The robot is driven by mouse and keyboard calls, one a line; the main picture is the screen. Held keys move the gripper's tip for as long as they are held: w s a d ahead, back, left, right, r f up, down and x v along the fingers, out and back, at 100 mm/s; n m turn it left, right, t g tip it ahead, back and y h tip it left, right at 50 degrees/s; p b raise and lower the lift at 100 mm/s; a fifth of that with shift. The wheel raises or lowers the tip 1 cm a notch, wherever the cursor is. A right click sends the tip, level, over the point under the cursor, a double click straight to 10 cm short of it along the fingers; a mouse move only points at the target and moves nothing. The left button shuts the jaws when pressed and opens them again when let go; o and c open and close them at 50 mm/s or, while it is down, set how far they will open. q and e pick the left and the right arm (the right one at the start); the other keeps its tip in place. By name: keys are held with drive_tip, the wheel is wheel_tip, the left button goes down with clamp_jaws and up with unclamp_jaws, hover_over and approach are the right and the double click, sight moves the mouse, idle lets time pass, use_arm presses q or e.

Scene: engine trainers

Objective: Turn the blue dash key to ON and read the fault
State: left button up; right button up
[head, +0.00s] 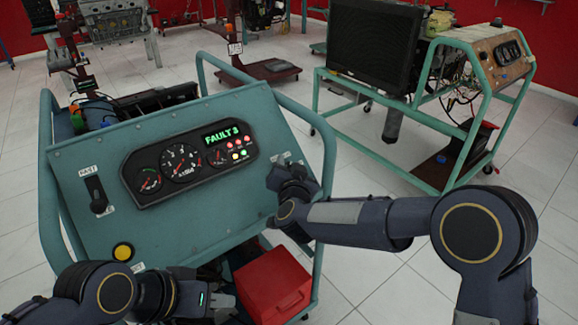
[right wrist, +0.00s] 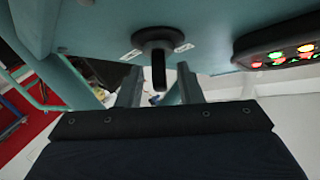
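The blue-green dash panel (head: 90,155) carries a black instrument cluster (head: 133,172). My right gripper (head: 284,181) is at the panel's right side and hides the key in the head view. In the right wrist view a dark key (right wrist: 158,65) stands out from a round black base, with small labels on both sides. The fingers of my right gripper (right wrist: 158,88) are apart, one on each side of the key, with gaps. My left gripper (head: 205,299) is low at the front; its fingers are unclear.
A black lever switch (head: 97,195) and a yellow button (head: 123,251) are on the panel's left part. A red box (head: 272,286) sits below the panel. A second green-framed trainer (head: 450,110) stands at the right. Open tiled floor (head: 375,275) lies between.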

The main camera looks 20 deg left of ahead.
drive_tip(key=shift+s, duration=0.1)
drive_tip(key=v, duration=0.7)
drive_tip(key=shift+s, duration=0.3)
drive_tip(key=shift+d, duration=0.1)
